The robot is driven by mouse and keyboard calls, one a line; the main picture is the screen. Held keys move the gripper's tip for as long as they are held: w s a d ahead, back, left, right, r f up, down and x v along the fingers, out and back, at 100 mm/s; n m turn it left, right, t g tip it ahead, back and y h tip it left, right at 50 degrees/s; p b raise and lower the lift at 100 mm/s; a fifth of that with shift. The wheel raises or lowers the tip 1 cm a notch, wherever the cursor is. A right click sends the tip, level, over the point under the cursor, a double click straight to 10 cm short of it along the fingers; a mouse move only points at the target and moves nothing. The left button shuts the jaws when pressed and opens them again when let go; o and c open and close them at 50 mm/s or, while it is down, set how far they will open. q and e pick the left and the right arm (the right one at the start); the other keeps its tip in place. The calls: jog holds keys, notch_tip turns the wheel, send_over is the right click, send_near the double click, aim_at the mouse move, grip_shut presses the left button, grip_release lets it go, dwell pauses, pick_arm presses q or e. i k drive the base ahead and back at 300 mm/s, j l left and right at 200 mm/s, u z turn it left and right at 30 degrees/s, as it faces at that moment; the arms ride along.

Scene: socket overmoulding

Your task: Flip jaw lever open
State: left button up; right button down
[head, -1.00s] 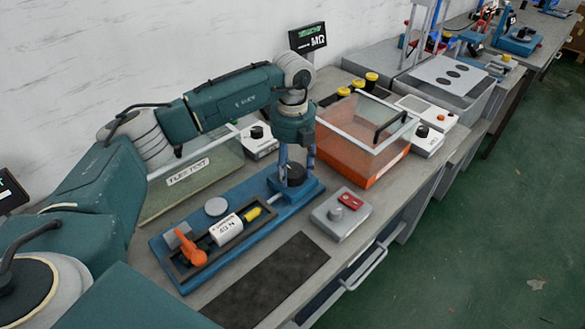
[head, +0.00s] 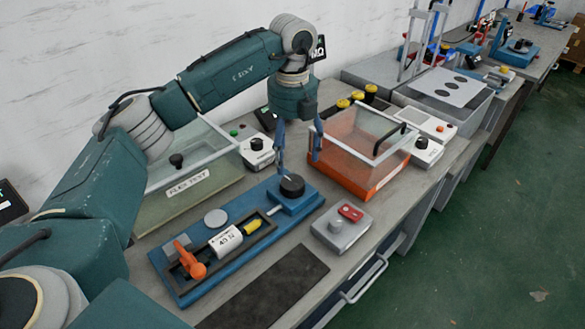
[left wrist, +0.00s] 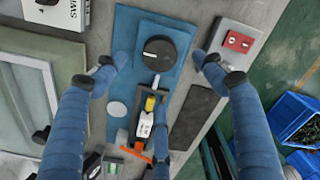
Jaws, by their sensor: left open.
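The blue fixture (head: 222,232) lies on the bench, with an orange lever (head: 190,262) at its near left end. The lever also shows in the left wrist view (left wrist: 137,154), partly behind a finger. Beside it, a white labelled cylinder (head: 226,240) and a yellow piece (head: 252,227) lie in the dark frame. A black round knob (head: 292,185) sits at the fixture's far end. My left gripper (head: 299,160) is open and empty, pointing down above the knob end, away from the lever. In the left wrist view its fingers (left wrist: 160,72) are spread wide around the knob (left wrist: 160,52).
A grey box with a red switch (head: 342,228) stands right of the fixture. An orange clear-walled bin (head: 365,185) and a green-tinted glass-lidded box (head: 200,185) stand behind. A dark mat (head: 265,290) lies bare in front.

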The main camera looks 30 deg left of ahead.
aim_at(197, 269)
jog(key=k+l, duration=0.5)
jog(key=k, duration=0.15)
jog(key=k+l, duration=0.5)
jog(key=k, duration=0.2)
